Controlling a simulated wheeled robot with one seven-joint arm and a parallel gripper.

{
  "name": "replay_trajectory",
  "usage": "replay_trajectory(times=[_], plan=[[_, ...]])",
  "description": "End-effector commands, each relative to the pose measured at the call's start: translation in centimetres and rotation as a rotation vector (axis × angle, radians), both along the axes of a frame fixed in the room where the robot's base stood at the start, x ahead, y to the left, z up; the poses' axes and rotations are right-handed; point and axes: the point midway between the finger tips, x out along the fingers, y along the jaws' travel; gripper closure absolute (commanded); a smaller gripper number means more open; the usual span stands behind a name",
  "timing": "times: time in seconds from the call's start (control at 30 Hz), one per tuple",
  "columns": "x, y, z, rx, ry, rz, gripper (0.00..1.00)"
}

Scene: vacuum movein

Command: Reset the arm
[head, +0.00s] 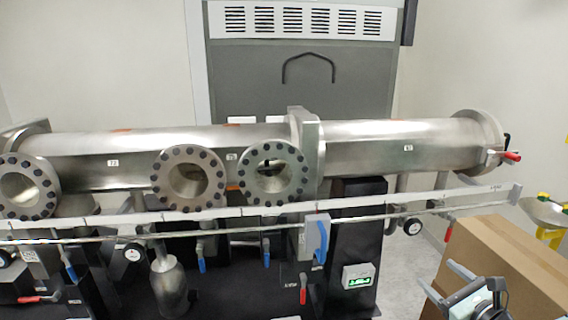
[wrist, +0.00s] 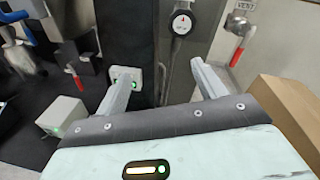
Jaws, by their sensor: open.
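My gripper (head: 466,287) is at the lower right of the head view, in front of the cardboard box. In the wrist view my gripper (wrist: 163,85) has its two grey fingers wide apart, with nothing between them. The fingers point toward a dark post and a round gauge (wrist: 181,23). My gripper appears clear of the equipment in the head view.
A long steel vacuum tube (head: 400,145) with open flanged ports (head: 190,180) spans the scene. Below it are a rail, valves with blue and red handles, and a gauge (head: 412,227). A cardboard box (head: 500,255) stands at the right, also in the wrist view (wrist: 290,105).

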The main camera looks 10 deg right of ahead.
Motion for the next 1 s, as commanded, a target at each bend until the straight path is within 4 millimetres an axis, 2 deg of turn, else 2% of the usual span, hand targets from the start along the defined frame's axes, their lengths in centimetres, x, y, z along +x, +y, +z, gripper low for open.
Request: replay_trajectory(times=[0.03, 0.2, 0.3, 0.43, 0.6, 0.77, 0.87, 1.0], plan=[[0.4, 1.8, -1.9, -0.100, 0.041, 0.092, 0.30], [0.1, 7.9, -7.5, -0.550, 0.182, 0.475, 0.30], [-0.7, 10.6, -10.0, -0.815, 0.226, 0.704, 0.30], [-2.2, 13.3, -12.2, -1.139, 0.239, 0.993, 0.30], [-4.4, 16.4, -13.1, -1.512, 0.191, 1.344, 0.30], [-7.1, 19.4, -12.4, -1.799, 0.083, 1.651, 0.30], [-9.5, 21.5, -11.5, -1.940, -0.021, 1.833, 0.30], [-13.8, 24.4, -9.9, -2.079, -0.217, 2.067, 0.30]])
